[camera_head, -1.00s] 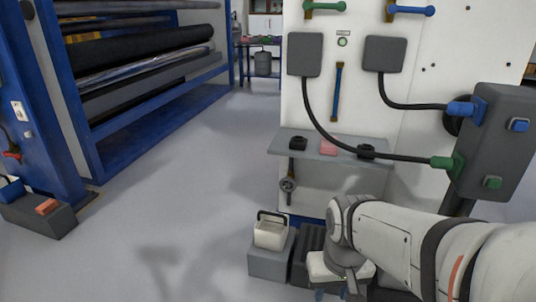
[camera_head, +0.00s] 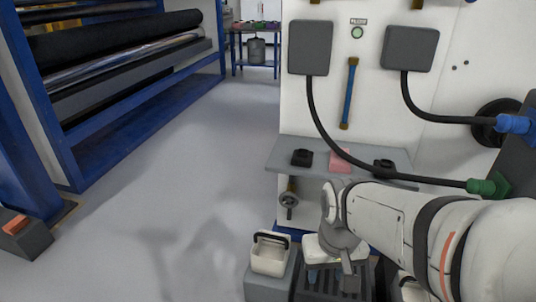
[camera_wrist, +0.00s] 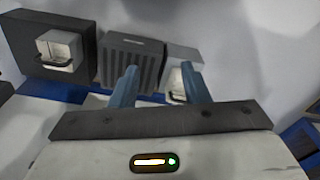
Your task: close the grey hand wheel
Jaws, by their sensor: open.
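The grey hand wheel (camera_head: 289,200) is on a short brass-coloured stem on the white panel, just below the grey shelf, in the head view. My gripper (camera_wrist: 160,82) shows in the wrist view with its two blue fingers apart and nothing between them. In the head view my gripper (camera_head: 328,275) points down, low and to the right of the wheel, above the dark ribbed box. The gripper is apart from the wheel. The wheel cannot be made out in the wrist view.
The grey shelf (camera_head: 322,160) holds two black items and a pink block (camera_head: 341,159). A white handled bin (camera_head: 270,256) stands on a grey block beside the dark ribbed box (camera_wrist: 131,62). Black cables hang before the panel. Open floor (camera_head: 170,190) lies to the left.

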